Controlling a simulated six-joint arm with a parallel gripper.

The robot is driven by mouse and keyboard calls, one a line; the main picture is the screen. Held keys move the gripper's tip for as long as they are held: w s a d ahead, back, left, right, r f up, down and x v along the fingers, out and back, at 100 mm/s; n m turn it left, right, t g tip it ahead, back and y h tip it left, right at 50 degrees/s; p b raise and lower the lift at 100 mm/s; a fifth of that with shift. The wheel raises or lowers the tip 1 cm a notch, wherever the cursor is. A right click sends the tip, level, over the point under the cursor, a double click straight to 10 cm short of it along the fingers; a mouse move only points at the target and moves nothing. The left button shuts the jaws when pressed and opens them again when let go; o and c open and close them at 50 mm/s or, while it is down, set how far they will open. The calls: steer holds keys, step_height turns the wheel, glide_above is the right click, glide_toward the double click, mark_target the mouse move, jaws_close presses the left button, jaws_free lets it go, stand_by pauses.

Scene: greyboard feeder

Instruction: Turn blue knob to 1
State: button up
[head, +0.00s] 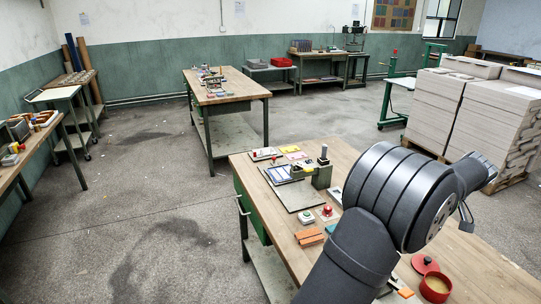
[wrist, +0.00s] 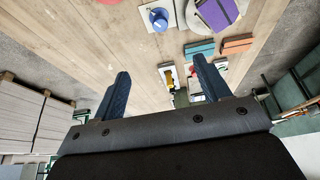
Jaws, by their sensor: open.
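The blue knob (wrist: 159,18) shows in the wrist view near the top edge, left of centre. It is round and sits on a white plate on the wooden bench top. My gripper (wrist: 161,68) is open, with its two dark blue fingers spread wide and nothing held between them. In the picture the knob lies above the fingertips, clear of both fingers. The setting of the knob and its number marks are too small to read. In the head view I cannot make out the knob; my arm covers part of the bench.
A teal block (wrist: 199,48) and an orange block (wrist: 238,43) lie right of the knob. A purple pad (wrist: 218,12) is near the top right. In the head view, a red pot (head: 436,287), its red lid (head: 425,264) and a red button (head: 327,211) stand around my arm.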

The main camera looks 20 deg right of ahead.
steer(key=c, duration=0.3)
steer(key=w+a+m+g+h, duration=0.4)
steer(key=a+m, duration=0.3)
steer(key=m, duration=0.7)
steer(key=shift+t, duration=0.4)
steer(key=x, duration=0.6)
steer(key=w+x, duration=0.1)
steer(key=x, duration=1.1)
steer(key=shift+w, duration=0.2)
steer(key=c, duration=1)
